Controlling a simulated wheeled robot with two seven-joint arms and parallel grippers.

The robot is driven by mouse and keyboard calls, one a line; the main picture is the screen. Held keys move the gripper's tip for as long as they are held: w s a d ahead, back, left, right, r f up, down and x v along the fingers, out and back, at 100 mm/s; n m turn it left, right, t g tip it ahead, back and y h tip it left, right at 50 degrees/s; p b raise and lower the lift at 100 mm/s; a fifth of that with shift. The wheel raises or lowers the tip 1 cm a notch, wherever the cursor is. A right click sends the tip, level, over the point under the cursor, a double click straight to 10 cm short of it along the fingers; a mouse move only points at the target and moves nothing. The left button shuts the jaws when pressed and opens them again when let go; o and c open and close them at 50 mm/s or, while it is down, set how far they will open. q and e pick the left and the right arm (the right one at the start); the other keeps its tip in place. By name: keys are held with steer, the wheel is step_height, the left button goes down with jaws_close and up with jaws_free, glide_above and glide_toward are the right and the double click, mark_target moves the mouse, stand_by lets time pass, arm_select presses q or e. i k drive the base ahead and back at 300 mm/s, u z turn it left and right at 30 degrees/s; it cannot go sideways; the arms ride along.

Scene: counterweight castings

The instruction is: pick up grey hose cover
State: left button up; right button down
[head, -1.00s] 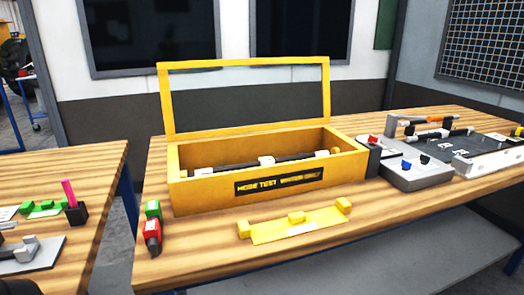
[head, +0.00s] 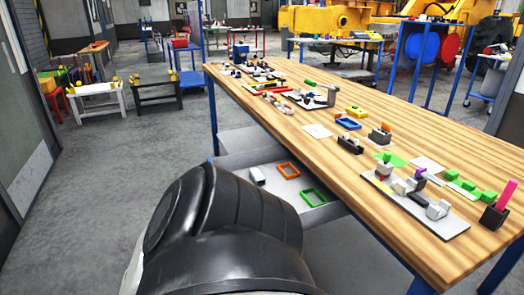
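I cannot make out a grey hose cover for certain. Small light grey parts (head: 437,210) sit on a pale plate at the near right of the wooden bench, but they are too small to identify. A grey upright piece (head: 331,95) stands farther along the bench, also unclear. Neither of my grippers shows in the head view. A large black rounded part of my own body fills the lower middle and hides the floor and part of the lower shelf behind it.
The long wooden bench (head: 290,108) holds several small coloured parts. A shelf below it carries orange (head: 289,170) and green frames (head: 313,197). The grey floor (head: 130,170) at left is open. Small tables, a blue rack (head: 428,50) and yellow machinery stand at the back.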

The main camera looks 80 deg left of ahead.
mark_target(257, 176)
steer(key=z, duration=0.75)
steer(key=k, duration=1.05)
steer(key=u, duration=0.75)
